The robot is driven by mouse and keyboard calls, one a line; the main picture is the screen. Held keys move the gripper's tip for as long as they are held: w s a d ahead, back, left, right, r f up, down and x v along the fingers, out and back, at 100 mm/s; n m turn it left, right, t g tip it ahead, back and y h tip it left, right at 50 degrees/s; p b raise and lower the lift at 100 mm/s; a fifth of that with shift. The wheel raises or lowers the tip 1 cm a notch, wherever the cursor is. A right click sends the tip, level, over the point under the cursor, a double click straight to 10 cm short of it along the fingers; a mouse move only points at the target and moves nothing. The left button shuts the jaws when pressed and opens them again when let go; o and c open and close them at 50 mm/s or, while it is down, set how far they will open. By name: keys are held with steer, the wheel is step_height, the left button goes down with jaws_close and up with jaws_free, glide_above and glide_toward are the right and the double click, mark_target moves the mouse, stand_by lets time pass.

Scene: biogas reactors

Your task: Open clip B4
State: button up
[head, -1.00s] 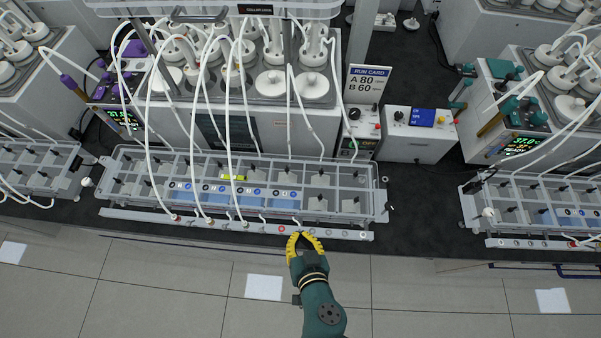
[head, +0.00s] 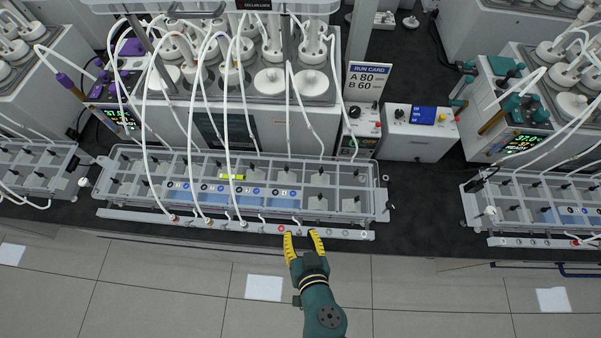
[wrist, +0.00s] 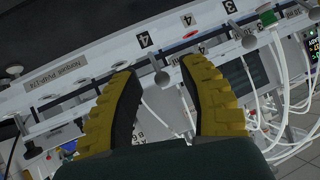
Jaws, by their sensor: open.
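My gripper (head: 302,235) is open and empty at the front edge of the white front rail (head: 150,217), right of a red ring mark (head: 281,229). In the wrist view its yellow ribbed fingers (wrist: 160,72) are spread. A small grey round-headed clip (wrist: 161,78) shows between the fingertips, near a label "4" (wrist: 143,40). I cannot see contact with it. No label reading B4 is legible, so I cannot tell for sure which clip is B4.
A clear rack (head: 335,180) with several compartments stands behind the rail. White tubes (head: 243,120) arch from the reactors to the rail. A run card (head: 367,82) reads A 80, B 60.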

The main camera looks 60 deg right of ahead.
steer(key=v, duration=1.2)
stand_by(0.5)
